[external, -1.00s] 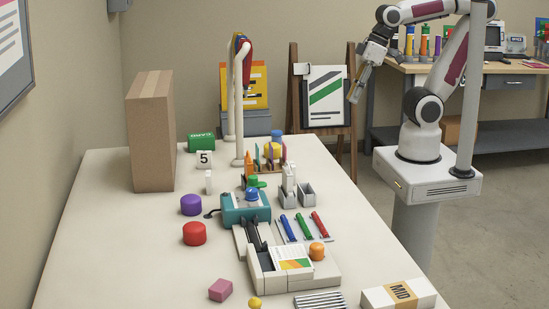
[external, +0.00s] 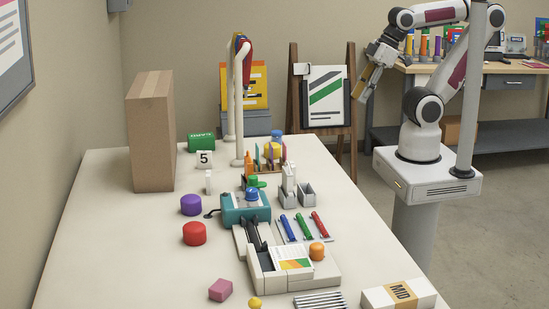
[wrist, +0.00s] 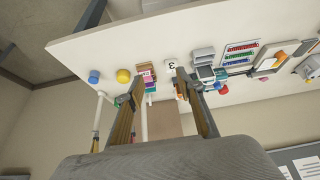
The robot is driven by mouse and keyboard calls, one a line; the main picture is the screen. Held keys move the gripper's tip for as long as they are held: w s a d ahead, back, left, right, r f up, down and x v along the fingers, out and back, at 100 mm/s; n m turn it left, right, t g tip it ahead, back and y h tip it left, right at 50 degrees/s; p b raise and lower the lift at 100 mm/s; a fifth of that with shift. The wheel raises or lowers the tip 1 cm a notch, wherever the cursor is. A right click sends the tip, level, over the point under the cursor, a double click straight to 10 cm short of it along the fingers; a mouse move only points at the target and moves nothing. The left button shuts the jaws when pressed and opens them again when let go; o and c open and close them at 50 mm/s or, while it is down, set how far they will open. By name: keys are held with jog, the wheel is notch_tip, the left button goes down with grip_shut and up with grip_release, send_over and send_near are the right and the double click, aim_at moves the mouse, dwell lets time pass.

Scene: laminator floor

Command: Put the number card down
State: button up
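A white number card marked 5 (external: 204,159) stands upright on the far left part of the table in the external view, near a green box. In the wrist view a small white card with a dark digit that looks like a 3 (wrist: 171,65) shows just beyond the fingertips. I cannot tell whether it is the same card. My gripper (external: 362,97) hangs in the air right of the table, clear of it, pointing down and left. In the wrist view its two fingers (wrist: 160,82) are apart, with nothing visible held between them.
A tall cardboard box (external: 151,130) stands at the left. A white curved post (external: 239,110) rises from the far table. A teal machine (external: 245,207), colored pens (external: 304,227) and a rack (external: 271,165) crowd the middle. The table's left strip (external: 120,235) is mostly clear.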

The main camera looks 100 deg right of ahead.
jog(key=shift+w, duration=0.1)
jog(key=w+a+r+m+t+y, duration=0.15)
jog(key=w+a, duration=0.35)
jog(key=w, duration=0.5)
jog(key=w+a+r+m+t, duration=0.25)
jog(key=w+a, duration=0.35)
jog(key=w, duration=0.4)
jog(key=w+a+r+m+t+y, duration=0.1)
jog(key=w+a+t, duration=0.3)
jog(key=w, duration=0.5)
jog(key=w+d+f+m+g+h, duration=0.25)
jog(key=f+m+h, duration=0.25)
jog(key=f+h, duration=0.4)
jog(key=s+f+m+g+h, duration=0.1)
jog(key=s+f+g+h, duration=0.1)
jog(key=s+f, duration=0.2)
jog(key=s+f+m+g+h, duration=0.1)
jog(key=s+f+g+h, duration=0.1)
jog(key=s+f, duration=0.2)
jog(key=s+f+m+g+h, duration=0.2)
jog(key=s+f, duration=0.2)
jog(key=f, duration=0.1)
jog(key=shift+s+d+f+g, duration=0.25)
jog(key=shift+d+f+g, duration=0.05)
jog(key=shift+d+g, duration=0.05)
